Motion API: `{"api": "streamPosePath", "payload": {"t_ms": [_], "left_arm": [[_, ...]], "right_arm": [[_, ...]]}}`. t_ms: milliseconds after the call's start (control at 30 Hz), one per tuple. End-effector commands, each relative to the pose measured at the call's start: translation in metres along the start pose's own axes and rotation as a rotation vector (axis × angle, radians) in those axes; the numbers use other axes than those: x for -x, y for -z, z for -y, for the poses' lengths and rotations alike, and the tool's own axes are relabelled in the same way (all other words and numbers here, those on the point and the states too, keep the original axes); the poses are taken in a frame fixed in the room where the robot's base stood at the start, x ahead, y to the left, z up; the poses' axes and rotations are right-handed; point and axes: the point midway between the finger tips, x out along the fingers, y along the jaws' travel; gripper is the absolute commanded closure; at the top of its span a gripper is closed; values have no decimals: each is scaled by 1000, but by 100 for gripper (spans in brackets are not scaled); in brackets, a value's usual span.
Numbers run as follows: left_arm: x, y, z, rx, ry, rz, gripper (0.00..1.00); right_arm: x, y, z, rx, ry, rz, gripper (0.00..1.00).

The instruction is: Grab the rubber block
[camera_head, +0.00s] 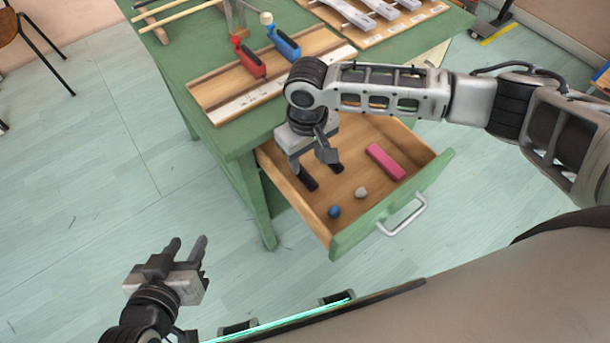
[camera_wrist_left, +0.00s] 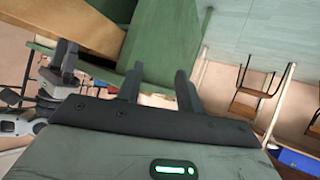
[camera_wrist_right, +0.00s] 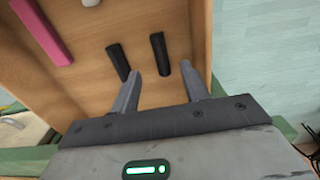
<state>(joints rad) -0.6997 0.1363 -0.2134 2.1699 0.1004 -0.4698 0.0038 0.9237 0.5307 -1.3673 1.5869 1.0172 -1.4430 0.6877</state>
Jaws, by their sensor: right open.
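A pink bar-shaped block (camera_head: 385,161), the only thing in view that looks like the rubber block, lies in the open drawer (camera_head: 432,167), near its right side. It also shows at the upper left of the right wrist view (camera_wrist_right: 40,30). My right gripper (camera_head: 316,165) points down over the left part of the drawer, open and empty, to the left of the pink block and apart from it. Two dark bars (camera_wrist_right: 118,62) show on the drawer floor beyond its fingers; I cannot tell if they are objects or shadows. My left gripper (camera_head: 187,243) is open and empty over the floor.
A blue ball (camera_head: 334,211) and a whitish lump (camera_head: 361,192) lie near the drawer front, which has a metal handle (camera_head: 403,215). The green table (camera_head: 203,60) holds a wooden board with red (camera_head: 249,58) and blue (camera_head: 284,43) handled items.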

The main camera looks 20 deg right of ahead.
Motion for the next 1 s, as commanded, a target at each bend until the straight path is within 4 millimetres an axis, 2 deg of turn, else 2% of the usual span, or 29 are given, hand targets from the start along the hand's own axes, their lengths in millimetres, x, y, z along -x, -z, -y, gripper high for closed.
{"api": "streamPosePath", "payload": {"t_ms": [33,267,533,867,1000], "left_arm": [[-1,0,0,3,-1,-4,64],[-1,3,-1,7,-4,-15,64],[-4,4,-1,14,-8,-31,64],[-4,5,-1,11,-7,-32,64],[-4,4,-1,11,-7,-32,64]], "right_arm": [[-8,0,0,0,0,0,55],[-23,1,1,2,-1,-1,55],[-62,4,1,0,0,0,55],[-68,4,1,1,0,-1,55],[-68,4,1,1,0,-1,94]]}}
